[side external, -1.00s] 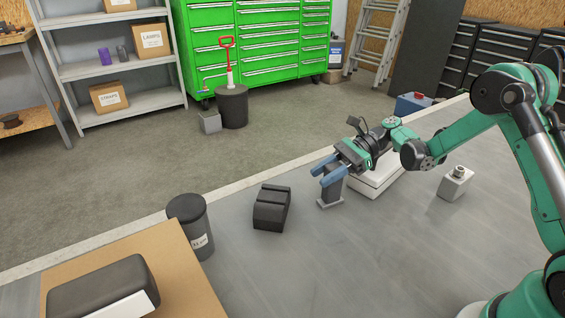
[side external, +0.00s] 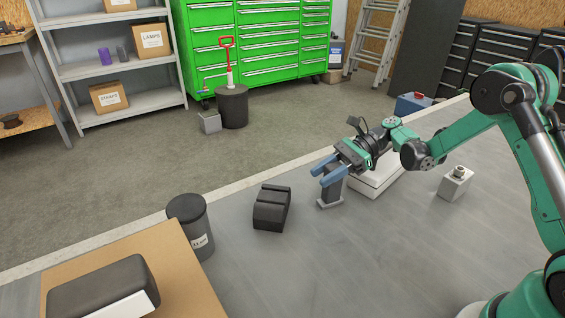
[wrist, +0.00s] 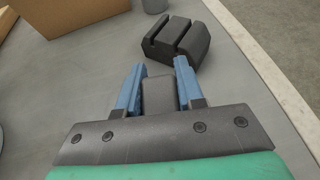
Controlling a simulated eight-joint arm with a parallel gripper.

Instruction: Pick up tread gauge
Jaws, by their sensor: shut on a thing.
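The tread gauge appears to be the grey upright piece with a flat, lighter foot (side external: 331,194), standing on the grey bench top. My gripper (side external: 325,174) comes down at a slant from the upper right, its blue fingers around the upper part of the piece. In the wrist view my gripper (wrist: 158,70) has a blue finger on each side of the grey body (wrist: 160,94), shut on it. The foot still seems to rest on the bench; a small gap cannot be ruled out. The foot is hidden in the wrist view.
A black grooved block (side external: 271,208) lies left of my gripper. A dark cup (side external: 190,226) and a cardboard box (side external: 186,283) with a black item on it stand farther left. A white flat box (side external: 373,186) sits behind my gripper. A small grey block (side external: 455,183) stands right.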

